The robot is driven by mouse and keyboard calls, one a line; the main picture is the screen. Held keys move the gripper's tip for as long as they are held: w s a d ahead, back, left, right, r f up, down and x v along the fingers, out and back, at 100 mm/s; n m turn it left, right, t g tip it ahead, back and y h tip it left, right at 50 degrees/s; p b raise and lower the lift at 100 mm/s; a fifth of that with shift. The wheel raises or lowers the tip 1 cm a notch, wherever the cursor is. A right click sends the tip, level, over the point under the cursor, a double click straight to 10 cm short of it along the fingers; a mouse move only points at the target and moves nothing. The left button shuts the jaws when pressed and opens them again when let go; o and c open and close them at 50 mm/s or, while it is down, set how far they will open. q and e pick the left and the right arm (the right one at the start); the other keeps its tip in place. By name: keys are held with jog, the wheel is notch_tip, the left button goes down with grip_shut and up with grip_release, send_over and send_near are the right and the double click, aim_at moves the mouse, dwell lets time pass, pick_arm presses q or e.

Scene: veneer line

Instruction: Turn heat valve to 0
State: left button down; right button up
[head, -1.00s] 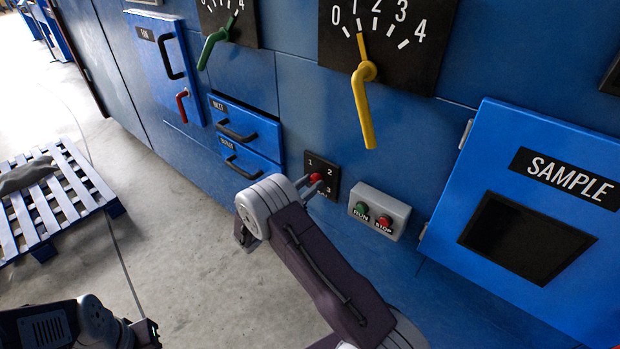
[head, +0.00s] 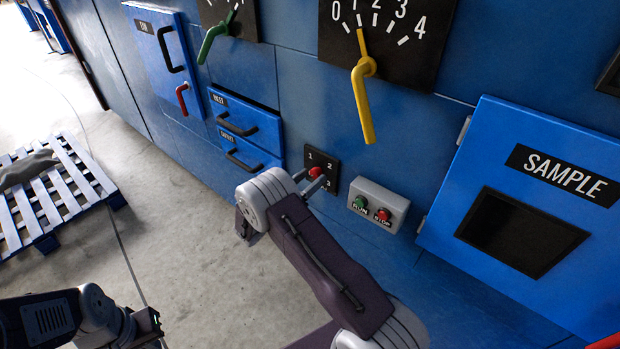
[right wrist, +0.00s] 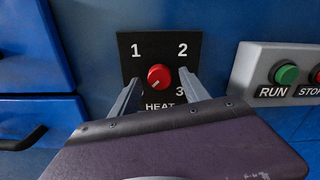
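The heat valve is a red round knob (head: 315,173) on a black plate (head: 331,164) with white numbers at its corners. In the right wrist view, the knob (right wrist: 160,77) sits above the word HEAT, with 1, 2 and 3 readable. The lower-left number is mostly hidden by a finger. A small pale mark on the knob seems to point to the lower left. My right gripper (right wrist: 158,88) is open, with one finger on each side of the knob, apart from it as far as I can tell. My left gripper (head: 150,325) is low at the left, its fingers unclear.
A grey box with green RUN and red STOP buttons (head: 378,206) is just right of the plate. The blue SAMPLE door (head: 480,170) is further right. Drawers with black handles (head: 242,140) are left. A yellow lever (head: 363,100) hangs above. A pallet (head: 90,180) lies on the floor.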

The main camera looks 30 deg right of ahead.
jog(key=shift+r, duration=0.1)
jog(key=v, duration=0.9)
jog(key=shift+p, duration=0.4)
